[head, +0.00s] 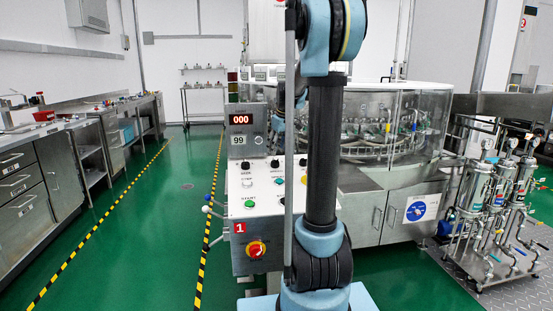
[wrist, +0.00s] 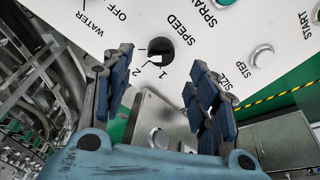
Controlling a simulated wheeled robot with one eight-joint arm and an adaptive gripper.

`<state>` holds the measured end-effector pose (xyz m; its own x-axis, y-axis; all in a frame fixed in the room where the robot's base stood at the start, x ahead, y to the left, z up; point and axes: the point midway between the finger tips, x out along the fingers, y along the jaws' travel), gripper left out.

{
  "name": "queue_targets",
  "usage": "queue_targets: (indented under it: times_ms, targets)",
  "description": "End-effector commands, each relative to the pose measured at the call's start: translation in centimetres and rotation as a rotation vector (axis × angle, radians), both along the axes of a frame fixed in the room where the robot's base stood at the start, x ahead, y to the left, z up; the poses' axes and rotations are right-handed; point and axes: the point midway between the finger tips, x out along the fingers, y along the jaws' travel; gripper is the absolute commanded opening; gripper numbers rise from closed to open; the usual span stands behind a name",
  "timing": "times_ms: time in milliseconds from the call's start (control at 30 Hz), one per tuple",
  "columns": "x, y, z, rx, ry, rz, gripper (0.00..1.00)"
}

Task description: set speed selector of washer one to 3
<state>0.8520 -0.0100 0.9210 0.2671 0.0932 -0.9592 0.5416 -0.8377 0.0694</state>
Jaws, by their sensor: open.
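The speed selector (wrist: 160,51) is a dark round knob on the white panel (wrist: 100,12) in the wrist view, with SPEED printed beside it and small numbers around it. Its pointer setting is too small to read surely. My gripper (wrist: 161,58) is open, with one blue-padded finger on each side of the picture below the knob. No contact with the knob shows. In the head view, washer one's control panel (head: 237,182) carries a red 1 label (head: 239,227). My arm covers part of the panel there, and my gripper is hidden.
Close to the selector are the WATER and SPRAY labels, a STEP SIZE button (wrist: 263,55) and a START button. The head view shows a red emergency knob (head: 257,249) low on the panel. Benches (head: 30,170) stand left beyond clear green floor. A pump skid (head: 500,190) stands right.

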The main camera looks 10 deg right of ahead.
Motion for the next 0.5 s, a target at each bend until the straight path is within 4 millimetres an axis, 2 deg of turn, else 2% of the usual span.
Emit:
queue_targets:
  times_ms: [33,200,500]
  targets:
    - [-0.3,-0.1,0.9,0.0,0.0,0.0,0.54]
    - [-0.8,-0.3,3.1,0.0,0.0,0.0,0.54]
    - [-1.2,-0.4,4.3,0.0,0.0,0.0,0.54]
